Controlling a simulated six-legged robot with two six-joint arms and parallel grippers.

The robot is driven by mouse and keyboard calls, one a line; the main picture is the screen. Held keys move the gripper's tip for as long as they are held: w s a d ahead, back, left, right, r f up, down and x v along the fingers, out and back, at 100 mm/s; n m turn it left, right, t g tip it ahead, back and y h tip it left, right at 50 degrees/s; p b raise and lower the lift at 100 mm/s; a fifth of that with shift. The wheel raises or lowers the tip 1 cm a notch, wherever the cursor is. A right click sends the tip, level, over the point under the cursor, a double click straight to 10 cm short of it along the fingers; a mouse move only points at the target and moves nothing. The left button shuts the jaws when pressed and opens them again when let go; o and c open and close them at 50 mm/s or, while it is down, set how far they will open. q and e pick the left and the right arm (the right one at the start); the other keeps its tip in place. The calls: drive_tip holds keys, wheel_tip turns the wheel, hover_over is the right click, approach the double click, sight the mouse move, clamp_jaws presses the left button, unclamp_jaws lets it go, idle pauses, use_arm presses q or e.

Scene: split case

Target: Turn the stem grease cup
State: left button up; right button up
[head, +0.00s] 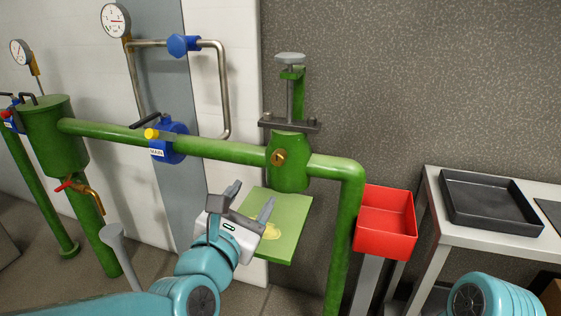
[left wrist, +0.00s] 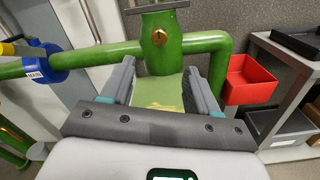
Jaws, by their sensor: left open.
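A green valve body (head: 289,178) stands on the green pipe, with a grey stem (head: 291,100) rising through a dark crossbar to a grey cap (head: 289,59). A round brass fitting (head: 277,157) sits on the front of the body and looks like the grease cup; I cannot be sure. It also shows in the left wrist view (left wrist: 159,37). My left gripper (head: 249,198) is open and empty, below and in front of the brass fitting, apart from it. In the left wrist view its fingers (left wrist: 158,85) frame the lower valve body. My right gripper is out of view.
A green plate (head: 288,234) with a yellow smear lies below the valve. A blue valve with a yellow knob (head: 152,134) is on the pipe to the left. A red bin (head: 385,222) and a table with a black tray (head: 490,200) are at the right.

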sight(277, 160)
use_arm(q)
drive_tip(key=x, duration=0.5)
drive_tip(key=p+x, duration=0.1)
drive_tip(key=x, duration=0.9)
drive_tip(key=shift+w+f, duration=0.25)
drive_tip(key=shift+w, duration=0.05)
drive_tip(key=c, duration=1)
